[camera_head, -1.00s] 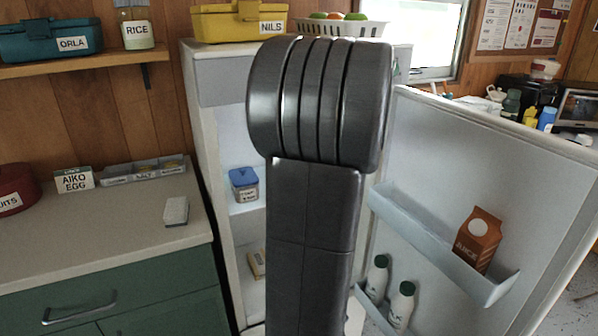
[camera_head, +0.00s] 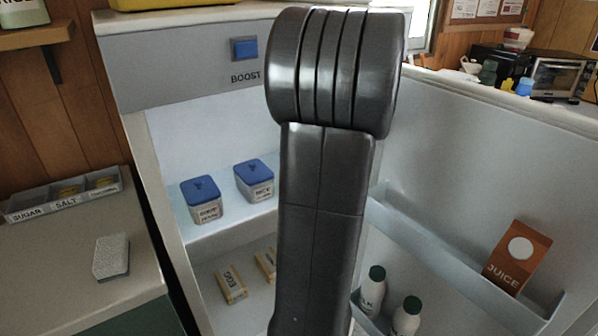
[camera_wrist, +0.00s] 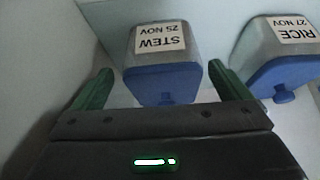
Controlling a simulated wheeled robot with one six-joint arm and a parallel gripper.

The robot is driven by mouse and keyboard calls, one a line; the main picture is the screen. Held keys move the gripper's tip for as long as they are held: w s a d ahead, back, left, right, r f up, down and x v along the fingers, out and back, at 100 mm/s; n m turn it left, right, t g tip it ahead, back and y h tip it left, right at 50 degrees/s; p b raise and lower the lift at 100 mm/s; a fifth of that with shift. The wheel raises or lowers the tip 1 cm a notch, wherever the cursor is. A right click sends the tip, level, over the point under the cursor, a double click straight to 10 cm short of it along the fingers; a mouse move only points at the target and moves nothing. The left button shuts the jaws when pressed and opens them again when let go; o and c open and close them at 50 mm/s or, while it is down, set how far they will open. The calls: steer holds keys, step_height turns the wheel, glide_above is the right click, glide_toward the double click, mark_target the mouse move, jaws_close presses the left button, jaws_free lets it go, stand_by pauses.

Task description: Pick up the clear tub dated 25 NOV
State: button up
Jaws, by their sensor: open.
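The clear tub dated 25 NOV (camera_wrist: 160,38), labelled STEW, has a blue lid and shows upside down in the wrist view. My gripper (camera_wrist: 160,72) is open. Its two green fingers stand one on each side of the tub's lid end, with gaps visible. I cannot tell how deep the fingers reach along it. In the head view my arm covers the gripper, and I do not see a tub there that reads STEW.
A tub marked RICE 27 NOV (camera_wrist: 275,55) stands close beside, right of my right finger. In the head view two blue-lidded tubs (camera_head: 202,202) (camera_head: 254,180) stand on the fridge shelf, small yellow packs (camera_head: 231,284) below. The open door (camera_head: 470,150) holds a juice carton (camera_head: 518,258) and bottles.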

steer(key=b+x, duration=0.1)
steer(key=x, duration=0.1)
steer(key=b+x, duration=0.1)
steer(key=x, duration=0.1)
steer(key=shift+w+a+f, duration=0.1)
steer(key=shift+w+a, duration=0.25)
steer(key=shift+a, duration=0.1)
steer(key=shift+c, duration=0.5)
steer(key=c, duration=1.1)
